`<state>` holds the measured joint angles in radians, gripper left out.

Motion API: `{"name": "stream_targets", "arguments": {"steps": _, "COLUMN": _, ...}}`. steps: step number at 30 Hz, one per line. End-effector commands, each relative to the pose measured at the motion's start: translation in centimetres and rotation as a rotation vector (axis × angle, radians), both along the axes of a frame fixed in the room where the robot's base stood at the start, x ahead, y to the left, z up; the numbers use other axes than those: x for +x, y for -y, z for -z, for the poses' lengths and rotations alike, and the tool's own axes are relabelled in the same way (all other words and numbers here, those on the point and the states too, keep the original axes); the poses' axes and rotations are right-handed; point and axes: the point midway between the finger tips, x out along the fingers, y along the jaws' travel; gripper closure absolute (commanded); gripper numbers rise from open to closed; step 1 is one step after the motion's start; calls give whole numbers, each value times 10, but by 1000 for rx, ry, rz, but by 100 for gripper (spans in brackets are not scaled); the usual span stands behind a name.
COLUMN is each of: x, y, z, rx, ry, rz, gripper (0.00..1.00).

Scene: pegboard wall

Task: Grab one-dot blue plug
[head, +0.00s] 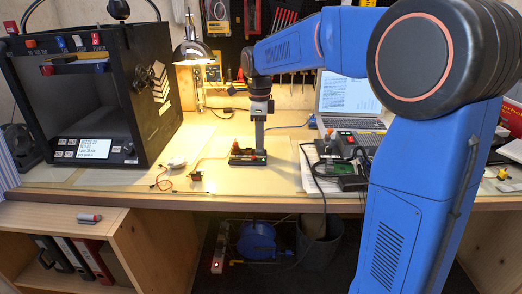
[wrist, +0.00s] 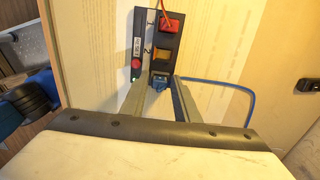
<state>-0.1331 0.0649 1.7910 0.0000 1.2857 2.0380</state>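In the wrist view, a small blue plug (wrist: 160,83) sits at the near end of a black socket panel (wrist: 145,42). A blue cable runs off to the right beside it. I cannot make out any dots on the plug. My gripper (wrist: 164,77) points at the panel with one finger on each side of the blue plug. The fingers are apart and seem not to press on it. In the head view, my gripper (head: 260,148) points down over the panel (head: 240,160) on the workbench; the blue plug is hidden there.
A red plug (wrist: 172,23) with a red wire sits at the panel's far end, with an orange-yellow socket (wrist: 163,49) between. A 3D printer (head: 95,95) stands left. A laptop (head: 348,98) and a black device (head: 343,152) stand right. Loose wires (head: 162,180) lie left of the panel.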

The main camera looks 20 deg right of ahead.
Motion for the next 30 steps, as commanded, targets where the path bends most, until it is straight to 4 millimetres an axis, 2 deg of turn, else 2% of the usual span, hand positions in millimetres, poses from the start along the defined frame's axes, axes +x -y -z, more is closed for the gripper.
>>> {"name": "stream_targets", "arguments": {"steps": 7, "x": 0, "y": 0, "z": 1, "rx": 0, "ry": 0, "rz": 0, "gripper": 72}}
{"name": "stream_targets", "arguments": {"steps": 10, "x": 0, "y": 0, "z": 1, "rx": 0, "ry": 0, "rz": 0, "gripper": 96}}
{"name": "stream_targets", "arguments": {"steps": 11, "x": 0, "y": 0, "z": 1, "rx": 0, "ry": 0, "rz": 0, "gripper": 100}}
{"name": "stream_targets", "arguments": {"steps": 22, "x": 0, "y": 0, "z": -3, "rx": 0, "ry": 1, "rz": 0, "gripper": 100}}
{"name": "stream_targets", "arguments": {"steps": 26, "x": 1, "y": 0, "z": -20, "rx": 0, "ry": 3, "rz": 0, "gripper": 100}}
{"name": "stream_targets", "arguments": {"steps": 30, "x": 0, "y": 0, "z": -45, "rx": 0, "ry": 3, "rz": 0, "gripper": 100}}
